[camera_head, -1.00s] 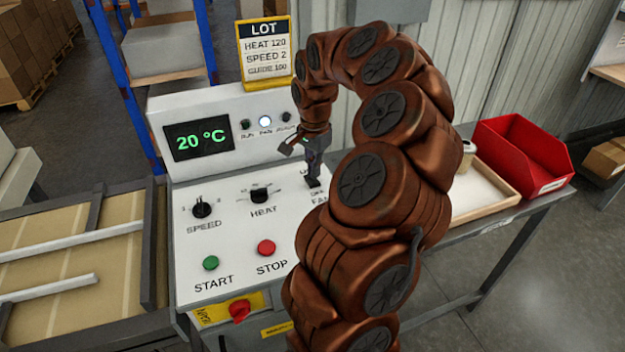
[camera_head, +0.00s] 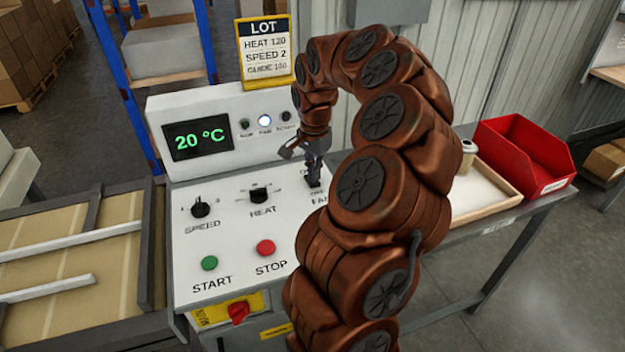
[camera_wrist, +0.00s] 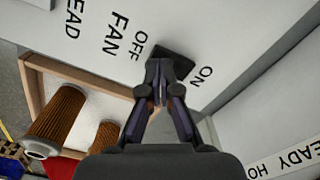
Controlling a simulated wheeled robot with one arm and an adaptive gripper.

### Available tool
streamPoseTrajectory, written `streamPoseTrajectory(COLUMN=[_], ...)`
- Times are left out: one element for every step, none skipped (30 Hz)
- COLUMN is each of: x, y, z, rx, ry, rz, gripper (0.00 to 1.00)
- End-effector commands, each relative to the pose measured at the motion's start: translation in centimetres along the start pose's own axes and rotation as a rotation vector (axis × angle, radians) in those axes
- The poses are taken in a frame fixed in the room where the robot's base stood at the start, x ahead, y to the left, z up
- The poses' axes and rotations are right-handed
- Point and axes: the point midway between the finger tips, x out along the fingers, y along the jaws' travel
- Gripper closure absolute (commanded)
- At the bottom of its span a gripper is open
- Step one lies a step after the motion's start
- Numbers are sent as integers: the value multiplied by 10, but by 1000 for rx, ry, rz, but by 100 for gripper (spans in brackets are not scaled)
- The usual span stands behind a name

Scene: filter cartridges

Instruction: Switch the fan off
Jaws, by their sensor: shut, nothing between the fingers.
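The fan switch (camera_head: 313,188) is a small black part at the right side of the white control panel (camera_head: 235,225). In the wrist view the switch (camera_wrist: 178,58) sits between the printed words OFF and ON, with FAN beside OFF. My gripper (camera_head: 314,172) points down at the switch from above. In the wrist view my gripper (camera_wrist: 160,66) is shut and empty, with its fingertips right at the switch and covering part of it. I cannot tell whether they touch it or which way its lever leans.
The display (camera_head: 199,136) reads 20 °C. A red bin (camera_head: 520,150) stands at right.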

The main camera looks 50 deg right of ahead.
Motion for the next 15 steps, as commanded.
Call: streamPoseTrajectory(x=[1, 2, 2, 2, 3, 3, 4, 4, 5, 5, 5, 6, 6, 6, 7], y=[0, 0, 0, 0, 0, 0, 0, 0, 0, 0, 0, 0, 0, 0, 0], z=[0, 0, 0, 0, 0, 0, 0, 0, 0, 0, 0, 0, 0, 0, 0], rx=[0, 0, 0, 0, 0, 0, 0, 0, 0, 0, 0, 0, 0, 0, 0], ry=[0, 0, 0, 0, 0, 0, 0, 0, 0, 0, 0, 0, 0, 0, 0], rz=[0, 0, 0, 0, 0, 0, 0, 0, 0, 0, 0, 0, 0, 0, 0], gripper=[100, 100, 100, 100, 100, 100, 100, 100, 100, 100, 100, 100, 100, 100, 100])
